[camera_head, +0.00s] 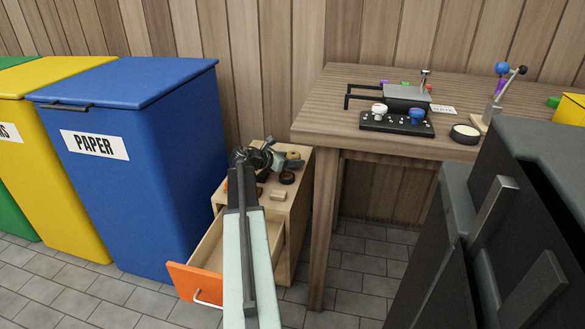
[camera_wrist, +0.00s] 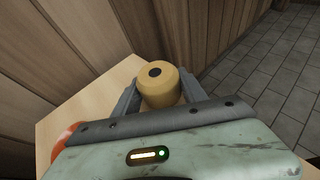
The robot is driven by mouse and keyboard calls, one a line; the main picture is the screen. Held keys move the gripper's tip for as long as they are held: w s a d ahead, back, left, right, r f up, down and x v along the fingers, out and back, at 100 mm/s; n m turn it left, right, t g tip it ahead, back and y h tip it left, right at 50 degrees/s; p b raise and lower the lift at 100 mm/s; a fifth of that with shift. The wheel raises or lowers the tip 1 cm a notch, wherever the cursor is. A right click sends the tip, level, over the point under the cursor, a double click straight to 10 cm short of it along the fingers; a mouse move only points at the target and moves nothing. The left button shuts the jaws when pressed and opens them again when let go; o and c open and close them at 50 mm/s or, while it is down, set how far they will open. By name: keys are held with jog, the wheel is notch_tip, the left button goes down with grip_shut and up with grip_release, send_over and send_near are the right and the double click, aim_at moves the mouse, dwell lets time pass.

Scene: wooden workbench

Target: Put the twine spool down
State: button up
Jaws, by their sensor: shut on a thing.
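The twine spool (camera_wrist: 160,92) is a tan-yellow cylinder with a dark hole in its end. In the wrist view it sits between the two grey fingers of my gripper (camera_wrist: 158,98), which is shut on it. In the head view my gripper (camera_head: 285,163) is over the top of a small wooden cabinet (camera_head: 295,210), near its back. A tan piece (camera_head: 293,155) by the fingers there looks like the spool. I cannot tell whether the spool touches the cabinet top.
A small wooden block (camera_head: 278,195) and a dark round item (camera_head: 287,177) lie on the cabinet. Its orange-fronted drawer (camera_head: 190,283) is open. A blue paper bin (camera_head: 140,180) stands left. A workbench (camera_head: 330,90) with several items stands right.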

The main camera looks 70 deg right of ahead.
jog(key=shift+f+b, duration=0.3)
jog(key=shift+f, duration=0.65)
jog(key=shift+r, duration=0.25)
jog(key=shift+f, duration=0.25)
jog(key=o, duration=1.4)
jog(key=shift+r, duration=0.15)
